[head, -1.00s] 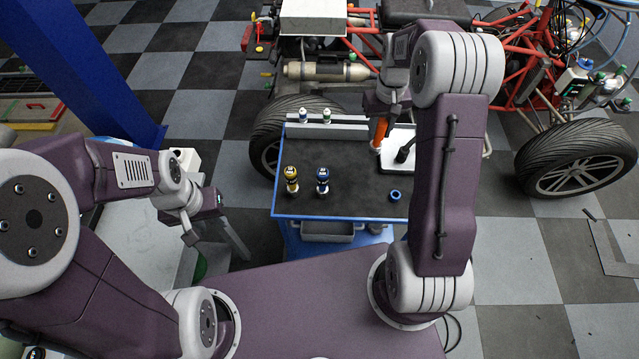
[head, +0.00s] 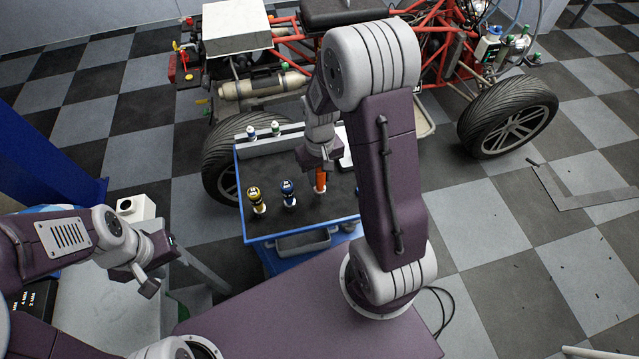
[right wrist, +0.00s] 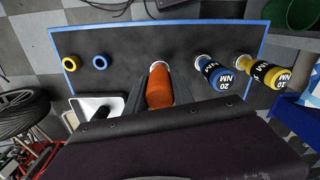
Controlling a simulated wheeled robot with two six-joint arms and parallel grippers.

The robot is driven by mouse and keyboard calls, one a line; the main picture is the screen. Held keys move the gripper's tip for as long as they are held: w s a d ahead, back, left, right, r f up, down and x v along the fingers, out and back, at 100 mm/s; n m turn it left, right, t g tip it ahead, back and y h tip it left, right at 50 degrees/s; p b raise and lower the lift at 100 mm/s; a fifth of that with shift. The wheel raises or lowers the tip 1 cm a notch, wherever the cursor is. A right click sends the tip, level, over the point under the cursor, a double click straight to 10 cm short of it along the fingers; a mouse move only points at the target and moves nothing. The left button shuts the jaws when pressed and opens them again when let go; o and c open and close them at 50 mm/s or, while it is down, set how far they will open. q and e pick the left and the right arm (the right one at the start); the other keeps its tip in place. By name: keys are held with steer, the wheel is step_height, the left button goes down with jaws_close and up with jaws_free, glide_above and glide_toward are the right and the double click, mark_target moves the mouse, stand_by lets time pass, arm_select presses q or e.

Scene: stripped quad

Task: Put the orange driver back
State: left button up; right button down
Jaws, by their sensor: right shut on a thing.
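The orange driver (head: 321,180) hangs upright in my right gripper (head: 319,166), over the dark top of the blue-edged cart (head: 270,165). In the right wrist view the fingers are shut on the orange driver (right wrist: 159,88), in line with the blue driver (right wrist: 213,72) and the yellow driver (right wrist: 262,72). A pale ring shows at its lower end; I cannot tell whether it sits in a holder. The blue driver (head: 288,191) and yellow driver (head: 256,199) stand to its left in the head view. My left gripper (head: 150,287) is off to the left, its jaws unclear.
Empty blue (right wrist: 99,62) and yellow (right wrist: 72,63) rings lie on the cart top in the right wrist view. A white tray (right wrist: 117,104) with a dark object is close to my right gripper. Two small bottles (head: 263,131) stand at the cart's back edge, before the red-framed vehicle.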

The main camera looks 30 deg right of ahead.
mark_target(319, 184)
step_height(319, 184, down, 4)
steer(key=shift+a+r+b, duration=0.1)
steer(key=shift+a+b, duration=0.05)
steer(key=shift+b, duration=0.2)
steer(key=shift+w, duration=0.1)
steer(key=shift+f, duration=0.2)
steer(key=c, duration=1.1)
jaws_free()
